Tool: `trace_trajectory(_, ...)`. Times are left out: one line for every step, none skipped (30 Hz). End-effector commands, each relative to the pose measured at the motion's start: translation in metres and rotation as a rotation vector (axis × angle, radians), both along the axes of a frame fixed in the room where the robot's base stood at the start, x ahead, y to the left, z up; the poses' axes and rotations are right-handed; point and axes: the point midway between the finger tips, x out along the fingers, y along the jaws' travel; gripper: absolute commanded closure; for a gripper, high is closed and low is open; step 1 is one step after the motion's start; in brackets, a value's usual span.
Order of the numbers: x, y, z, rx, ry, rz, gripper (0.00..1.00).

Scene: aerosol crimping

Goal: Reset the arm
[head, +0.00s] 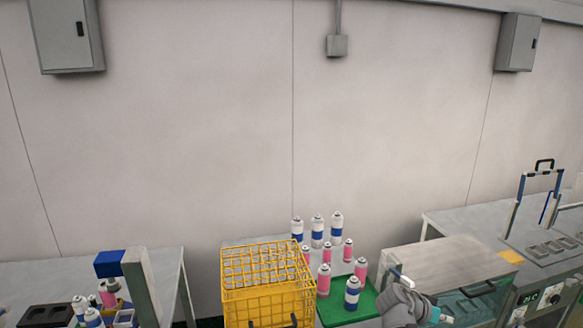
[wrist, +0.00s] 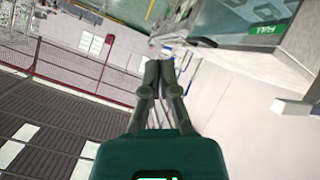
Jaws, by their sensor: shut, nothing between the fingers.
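My gripper (wrist: 158,68) is in the middle of the wrist view. Its two dark fingers are together with nothing between them, and its teal body fills the bottom of that view. The fingers appear clear of any object. In the head view, grey and teal parts of my arm show at the lower right, in front of the green mat and the glass-fronted machine. The fingers cannot be made out there.
A yellow crate (head: 262,306) stands left of a green mat (head: 335,311) holding several cans. A glass-fronted machine (head: 440,268) is to the right. A left table (head: 60,274) holds more cans. The wall above is open. A red-railed fence (wrist: 75,52) shows in the wrist view.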

Motion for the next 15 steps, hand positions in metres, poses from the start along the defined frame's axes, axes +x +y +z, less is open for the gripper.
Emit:
trace_trajectory(0.000,0.008,-0.007,0.039,0.030,0.016,1.00)
trace_trajectory(0.000,0.013,-0.012,0.068,0.053,0.030,1.00)
trace_trajectory(-0.001,0.021,-0.019,0.109,0.085,0.049,1.00)
trace_trajectory(-0.001,0.028,-0.024,0.143,0.111,0.067,1.00)
trace_trajectory(-0.001,0.035,-0.030,0.177,0.138,0.086,1.00)
trace_trajectory(-0.002,0.045,-0.037,0.223,0.173,0.116,1.00)
trace_trajectory(-0.002,0.052,-0.042,0.258,0.200,0.136,1.00)
trace_trajectory(-0.003,0.060,-0.047,0.292,0.226,0.160,1.00)
trace_trajectory(-0.003,0.071,-0.053,0.338,0.259,0.193,1.00)
trace_trajectory(-0.004,0.079,-0.057,0.372,0.284,0.219,1.00)
trace_trajectory(-0.005,0.088,-0.061,0.406,0.308,0.246,1.00)
trace_trajectory(-0.006,0.099,-0.067,0.451,0.339,0.284,1.00)
trace_trajectory(-0.007,0.108,-0.070,0.485,0.363,0.314,1.00)
trace_trajectory(-0.008,0.117,-0.073,0.519,0.386,0.346,1.00)
trace_trajectory(-0.009,0.129,-0.078,0.564,0.416,0.389,1.00)
